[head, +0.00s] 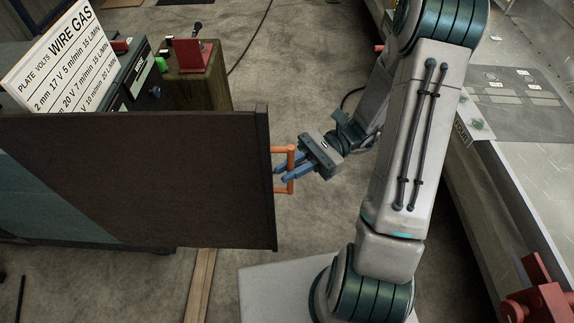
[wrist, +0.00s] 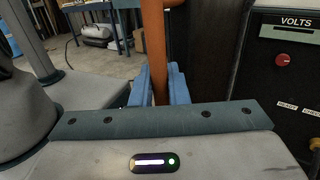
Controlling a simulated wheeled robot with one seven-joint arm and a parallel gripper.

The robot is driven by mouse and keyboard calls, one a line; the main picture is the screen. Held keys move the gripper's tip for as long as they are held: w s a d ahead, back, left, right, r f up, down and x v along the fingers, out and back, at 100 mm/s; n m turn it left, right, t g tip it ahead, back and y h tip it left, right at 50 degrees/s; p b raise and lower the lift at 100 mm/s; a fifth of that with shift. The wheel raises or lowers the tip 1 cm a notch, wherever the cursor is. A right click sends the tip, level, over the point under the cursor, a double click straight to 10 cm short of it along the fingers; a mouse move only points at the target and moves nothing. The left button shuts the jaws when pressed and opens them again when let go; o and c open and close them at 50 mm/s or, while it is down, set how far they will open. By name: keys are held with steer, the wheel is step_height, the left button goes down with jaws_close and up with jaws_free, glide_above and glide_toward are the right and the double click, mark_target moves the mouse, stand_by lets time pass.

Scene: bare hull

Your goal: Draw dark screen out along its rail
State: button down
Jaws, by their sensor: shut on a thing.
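The dark screen (head: 150,175) is a broad dark brown panel across the left half of the head view, in front of the welding cabinet. An orange bar handle (head: 291,160) stands out from its right edge. My gripper (head: 282,174) has its blue fingers at the handle's upright bar and is shut on it. In the wrist view the orange handle (wrist: 154,50) stands upright between the blue fingers (wrist: 158,86), with the dark screen (wrist: 203,45) just to its right. The rail is hidden in both views.
A cabinet with a settings sign (head: 60,60) stands behind the screen at left. A wooden block with a red vise (head: 193,55) is beyond it. A metal bench (head: 520,165) runs along the right. Concrete floor lies between, with a timber strip (head: 200,285) on it.

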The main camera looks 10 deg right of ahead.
steer(key=shift+d+f, duration=0.1)
steer(key=shift+d, duration=0.05)
steer(key=c, duration=1.8)
jaws_free()
steer(key=shift+d, duration=0.25)
steer(key=shift+a, duration=0.1)
steer(key=v, duration=1.3)
steer(key=shift+d, duration=0.45)
steer(key=shift+a, duration=0.1)
